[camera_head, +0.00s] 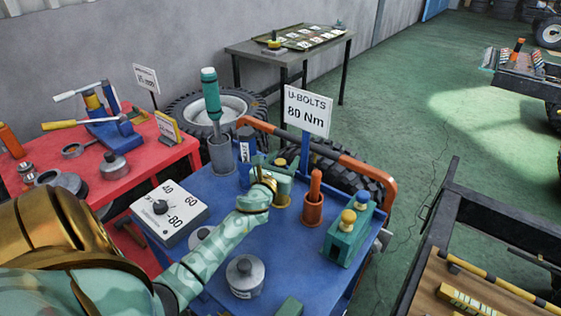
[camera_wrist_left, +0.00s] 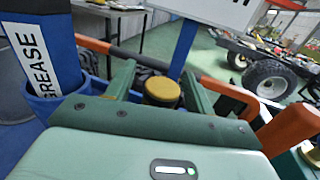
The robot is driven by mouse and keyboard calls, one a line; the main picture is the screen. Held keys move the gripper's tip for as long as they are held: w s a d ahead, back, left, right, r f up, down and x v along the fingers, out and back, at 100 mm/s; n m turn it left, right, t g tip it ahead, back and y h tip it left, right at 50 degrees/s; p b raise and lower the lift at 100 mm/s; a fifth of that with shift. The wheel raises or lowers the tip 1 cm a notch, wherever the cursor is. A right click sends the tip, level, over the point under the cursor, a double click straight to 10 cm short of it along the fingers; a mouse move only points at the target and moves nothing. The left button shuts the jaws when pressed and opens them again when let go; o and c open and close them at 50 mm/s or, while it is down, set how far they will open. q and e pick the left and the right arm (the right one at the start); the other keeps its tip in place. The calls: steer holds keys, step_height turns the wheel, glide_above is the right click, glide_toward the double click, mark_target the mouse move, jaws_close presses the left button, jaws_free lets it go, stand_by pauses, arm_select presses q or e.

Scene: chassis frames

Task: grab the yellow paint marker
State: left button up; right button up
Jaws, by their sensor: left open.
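My left gripper (camera_head: 276,164) reaches over the blue cart top. It is open. In the left wrist view its two green fingers (camera_wrist_left: 158,80) stand on either side of a round yellow top (camera_wrist_left: 161,93), which looks like the yellow paint marker's end. A gap shows on both sides of that top. In the head view a yellow holder (camera_head: 283,192) sits just beyond my wrist, and the marker itself is mostly hidden by the gripper. My right gripper is in neither view.
A grease tube (camera_wrist_left: 40,50) in a blue cup stands close left of the gripper. A U-bolts sign (camera_head: 308,111) stands behind.

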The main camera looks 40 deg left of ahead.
arm_select(q)
steer(key=c, duration=1.1)
steer(key=shift+o, duration=0.2)
steer(key=shift+r, duration=0.1)
